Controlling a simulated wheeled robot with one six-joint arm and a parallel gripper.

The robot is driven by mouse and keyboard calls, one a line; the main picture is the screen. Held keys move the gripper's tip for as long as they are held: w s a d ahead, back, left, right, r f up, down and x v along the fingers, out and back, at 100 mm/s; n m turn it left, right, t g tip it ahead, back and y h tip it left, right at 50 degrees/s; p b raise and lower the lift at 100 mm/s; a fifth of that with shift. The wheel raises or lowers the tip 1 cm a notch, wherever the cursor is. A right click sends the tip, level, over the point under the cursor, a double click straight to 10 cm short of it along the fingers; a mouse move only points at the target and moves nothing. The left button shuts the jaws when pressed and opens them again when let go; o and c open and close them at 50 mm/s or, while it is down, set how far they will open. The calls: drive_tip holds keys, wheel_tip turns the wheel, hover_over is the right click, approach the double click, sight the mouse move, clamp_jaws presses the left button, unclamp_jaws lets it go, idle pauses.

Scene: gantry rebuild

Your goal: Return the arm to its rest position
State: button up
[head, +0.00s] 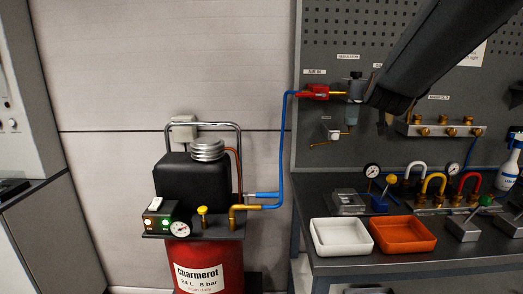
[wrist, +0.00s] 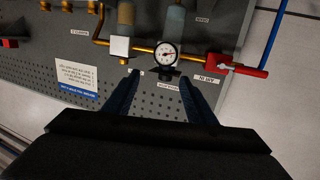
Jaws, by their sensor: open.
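My dark arm reaches in from the upper right of the head view, its end in front of the pegboard beside the regulator. A round white pressure gauge (wrist: 165,54) shows just beyond the fingertips. In the head view the fingers are mostly hidden behind the arm. The regulator (head: 353,100) hangs on the pegboard left of the arm's end, with the red air inlet valve (head: 315,92) at its left.
A blue hose (head: 285,140) runs from the valve down to the red compressor (head: 208,262). A manifold (head: 440,130) is right of the arm's end. Below, the bench holds a white tray (head: 342,252), an orange tray (head: 402,250) and fittings.

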drive_tip(key=s+a+f+n+g+y, duration=0.1)
drive_tip(key=s+a+f+g, duration=0.2)
drive_tip(key=s+f, duration=0.4)
drive_tip(key=s+a+f+n+g+y, duration=0.1)
drive_tip(key=s+a+f+g, duration=0.3)
drive_tip(key=f, duration=0.9)
drive_tip(key=s+a+f+n+g+y, duration=0.1)
drive_tip(key=s+a+f+g+y, duration=0.1)
drive_tip(key=s+f, duration=0.8)
drive_tip(key=shift+s+a+f+g+y, duration=0.15)
drive_tip(key=shift+s+a+f+g, duration=0.1)
drive_tip(key=shift+a+g, duration=0.25)
drive_tip(key=shift+s+a+f+g+y, duration=0.1)
drive_tip(key=shift+s+a+g+y, duration=0.1)
drive_tip(key=shift+a+g, duration=0.3)
drive_tip(key=s+f+g, duration=0.4)
drive_tip(key=s+f, duration=0.2)
drive_tip(key=s, duration=0.6)
drive_tip(key=shift+a, duration=0.35)
